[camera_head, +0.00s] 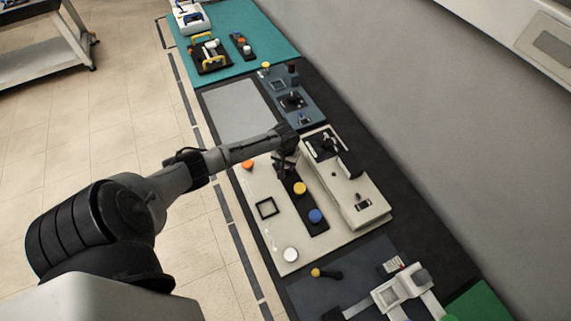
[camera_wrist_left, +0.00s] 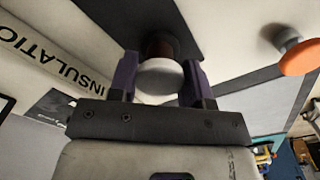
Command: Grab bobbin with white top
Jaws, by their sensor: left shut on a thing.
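In the left wrist view, the bobbin with a white top (camera_wrist_left: 160,78) has a dark brown body and sits between the two fingers of my left gripper (camera_wrist_left: 158,82). The fingers are shut on it from both sides. Its far end is at a black strip; I cannot tell whether it touches the strip. In the head view, my left gripper (camera_head: 284,165) is over the far end of the black strip (camera_head: 308,205), and the bobbin is hidden there. A yellow-topped bobbin (camera_head: 300,188) and a blue-topped bobbin (camera_head: 315,216) stand on the same strip.
An orange-topped piece (camera_head: 247,164) is left of my gripper and also shows in the wrist view (camera_wrist_left: 300,57). A square black frame (camera_head: 267,208) and a white round piece (camera_head: 291,254) lie on the cream board. A raised cream unit (camera_head: 360,209) stands close to the right.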

